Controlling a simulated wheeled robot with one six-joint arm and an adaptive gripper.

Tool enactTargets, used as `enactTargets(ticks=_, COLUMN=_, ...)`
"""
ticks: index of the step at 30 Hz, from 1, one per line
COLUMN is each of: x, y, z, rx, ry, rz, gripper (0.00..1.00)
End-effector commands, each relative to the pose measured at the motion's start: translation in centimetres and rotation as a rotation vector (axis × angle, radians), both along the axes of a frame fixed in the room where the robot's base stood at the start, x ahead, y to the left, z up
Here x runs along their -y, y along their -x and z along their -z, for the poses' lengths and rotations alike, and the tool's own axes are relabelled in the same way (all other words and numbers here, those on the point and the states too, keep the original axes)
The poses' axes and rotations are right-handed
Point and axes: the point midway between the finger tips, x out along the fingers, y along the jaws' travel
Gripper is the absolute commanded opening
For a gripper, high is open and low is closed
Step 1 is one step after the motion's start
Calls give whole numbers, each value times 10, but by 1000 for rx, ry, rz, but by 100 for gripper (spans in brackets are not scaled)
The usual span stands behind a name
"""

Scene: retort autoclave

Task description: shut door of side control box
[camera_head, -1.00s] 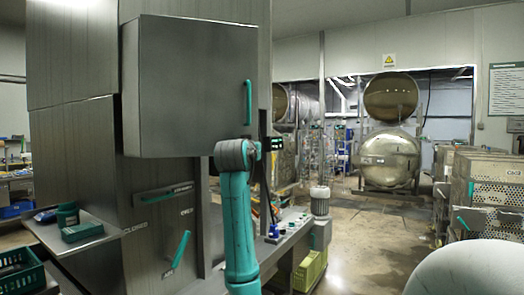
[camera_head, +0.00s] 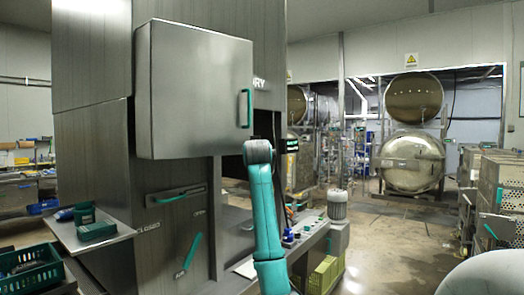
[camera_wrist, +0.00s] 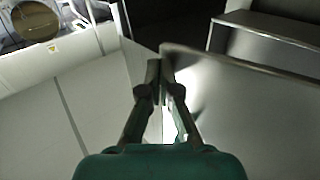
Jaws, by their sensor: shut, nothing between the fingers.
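The side control box door (camera_head: 195,88) is a grey metal panel with a teal upright handle (camera_head: 246,108) near its right edge. In the head view it stands out from the tall steel cabinet, with a dark gap beside and below its right edge; its exact angle is hard to tell. In the wrist view my gripper (camera_wrist: 158,92) is shut and empty. Its fingertips are close to the edge of a grey panel (camera_wrist: 245,105), probably this door; I cannot tell whether they touch. The head view does not show the gripper; my arm's upper end passes out of sight near the door's lower right corner.
A teal lever (camera_head: 188,252) sits low on the cabinet. A counter with buttons (camera_head: 290,240) lies right of my arm. Perforated metal crates (camera_head: 495,185) stand at right. Open floor lies between.

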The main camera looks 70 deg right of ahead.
Motion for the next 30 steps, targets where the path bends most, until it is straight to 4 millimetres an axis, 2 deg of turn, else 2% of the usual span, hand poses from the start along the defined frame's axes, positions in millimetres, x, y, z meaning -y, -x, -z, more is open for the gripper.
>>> enactTargets(ticks=3, x=16, y=-24, z=0, rx=0, ry=-3, rz=-76, gripper=0)
enactTargets(ticks=9, x=34, y=-60, z=0, rx=0, ry=-2, rz=-194, gripper=0)
enactTargets(ticks=15, x=44, y=-86, z=0, rx=-1, ry=0, rz=-193, gripper=0)
enactTargets(ticks=21, x=49, y=-99, z=-1, rx=0, ry=0, rz=-192, gripper=0)
enactTargets(ticks=30, x=49, y=-105, z=0, rx=1, ry=1, rz=-194, gripper=0)
